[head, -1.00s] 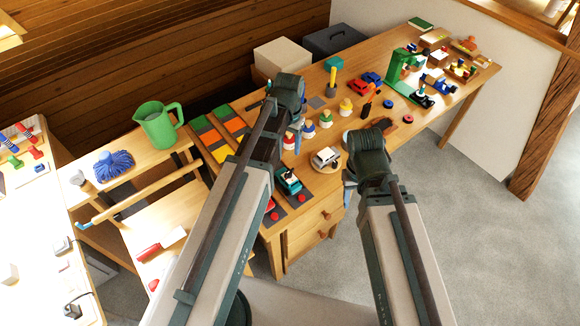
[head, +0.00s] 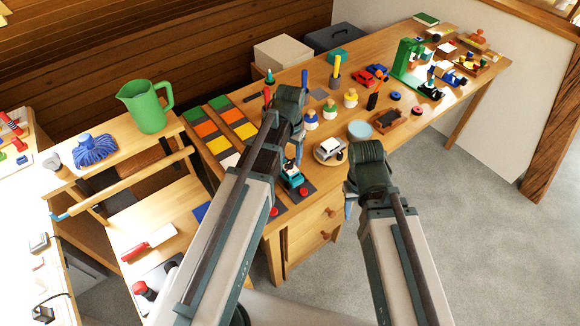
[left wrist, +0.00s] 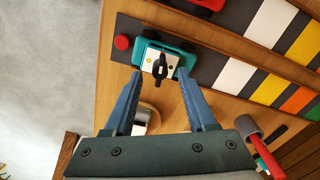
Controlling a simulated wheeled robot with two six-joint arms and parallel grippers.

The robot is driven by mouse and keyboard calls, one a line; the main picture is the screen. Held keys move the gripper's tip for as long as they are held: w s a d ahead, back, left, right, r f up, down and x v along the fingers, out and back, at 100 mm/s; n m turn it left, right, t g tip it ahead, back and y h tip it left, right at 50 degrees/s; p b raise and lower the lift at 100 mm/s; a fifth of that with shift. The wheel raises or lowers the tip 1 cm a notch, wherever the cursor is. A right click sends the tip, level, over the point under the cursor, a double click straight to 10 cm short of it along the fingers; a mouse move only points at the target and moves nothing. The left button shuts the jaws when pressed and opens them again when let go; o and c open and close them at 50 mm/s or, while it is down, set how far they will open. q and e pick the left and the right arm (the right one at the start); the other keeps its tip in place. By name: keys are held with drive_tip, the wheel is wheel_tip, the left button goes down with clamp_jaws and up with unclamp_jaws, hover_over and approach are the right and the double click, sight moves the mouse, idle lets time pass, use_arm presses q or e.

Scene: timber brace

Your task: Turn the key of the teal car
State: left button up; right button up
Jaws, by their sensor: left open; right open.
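The teal car (head: 291,178) sits on a dark strip at the near end of the long workbench, partly hidden by my left arm in the head view. In the left wrist view the teal car (left wrist: 151,35) lies just beyond my fingertips, with a black key (left wrist: 160,64) standing out of its pale top. My left gripper (left wrist: 160,73) is open, one finger on each side of the key, apart from it; it also shows in the head view (head: 299,152). My right gripper (head: 349,202) is open and empty by the bench's front edge, its fingers mostly hidden.
A white car (head: 328,147) stands on a round wooden disc beside the teal car. A red button (left wrist: 121,42) is at the strip's end. Several pegs and toys stand farther along the bench; the floor at right is clear.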

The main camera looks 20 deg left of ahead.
use_arm(q)
wheel_tip(320, 180, down, 2)
drive_tip(key=shift+b, duration=0.55)
drive_tip(key=shift+c, duration=0.3)
clamp_jaws()
